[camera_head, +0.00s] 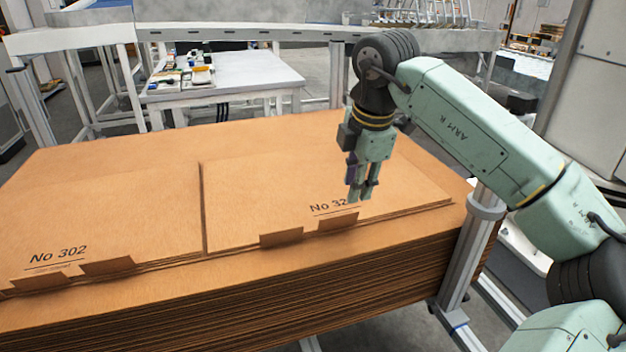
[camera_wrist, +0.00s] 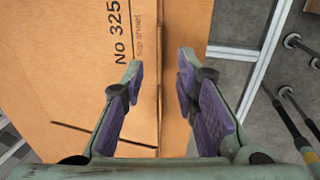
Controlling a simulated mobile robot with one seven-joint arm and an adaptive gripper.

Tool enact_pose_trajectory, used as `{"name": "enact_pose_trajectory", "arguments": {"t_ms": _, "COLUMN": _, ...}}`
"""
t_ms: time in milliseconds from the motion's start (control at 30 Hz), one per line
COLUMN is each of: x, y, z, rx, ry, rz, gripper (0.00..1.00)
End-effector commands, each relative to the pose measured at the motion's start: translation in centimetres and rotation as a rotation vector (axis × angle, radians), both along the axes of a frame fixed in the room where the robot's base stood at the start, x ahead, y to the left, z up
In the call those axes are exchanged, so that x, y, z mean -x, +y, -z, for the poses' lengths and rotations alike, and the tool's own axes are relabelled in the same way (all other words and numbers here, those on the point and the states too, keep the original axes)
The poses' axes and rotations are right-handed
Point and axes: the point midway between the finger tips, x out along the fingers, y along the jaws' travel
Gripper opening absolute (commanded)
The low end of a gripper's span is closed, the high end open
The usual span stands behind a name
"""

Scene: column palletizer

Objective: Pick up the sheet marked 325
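The sheet marked 325 (camera_head: 270,195) is a flat brown cardboard sheet on top of the right-hand part of a large cardboard stack. Its print "No 325" and "cap sheet" shows in the wrist view (camera_wrist: 80,60); in the head view my gripper hides the last digit. My gripper (camera_head: 360,196) points down over the front right part of this sheet. In the wrist view my gripper (camera_wrist: 160,72) is open and empty, with purple pads on its fingers. The sheet's edge runs between the fingertips. I cannot tell whether the fingers touch the sheet.
A sheet marked 302 (camera_head: 120,215) lies left of it, across a narrow gap. Cardboard tabs (camera_head: 282,238) stick out at the front edge. A metal post (camera_head: 470,250) stands at the stack's right corner. A white table (camera_head: 235,75) with small items stands behind.

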Motion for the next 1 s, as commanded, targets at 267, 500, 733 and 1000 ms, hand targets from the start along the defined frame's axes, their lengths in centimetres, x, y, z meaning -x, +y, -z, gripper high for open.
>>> {"name": "enact_pose_trajectory", "arguments": {"t_ms": 267, "x": -0.8, "y": 0.3, "z": 4.0, "rx": 0.002, "ry": 0.004, "rz": 0.004, "gripper": 0.28}}
{"name": "enact_pose_trajectory", "arguments": {"t_ms": 500, "x": -1.2, "y": 0.8, "z": 5.8, "rx": -0.001, "ry": 0.004, "rz": 0.001, "gripper": 0.28}}
{"name": "enact_pose_trajectory", "arguments": {"t_ms": 733, "x": -1.8, "y": 1.7, "z": 9.0, "rx": -0.002, "ry": 0.004, "rz": 0.0, "gripper": 0.28}}
{"name": "enact_pose_trajectory", "arguments": {"t_ms": 1000, "x": -2.1, "y": 1.8, "z": 10.2, "rx": 0.0, "ry": 0.001, "rz": 0.001, "gripper": 0.28}}
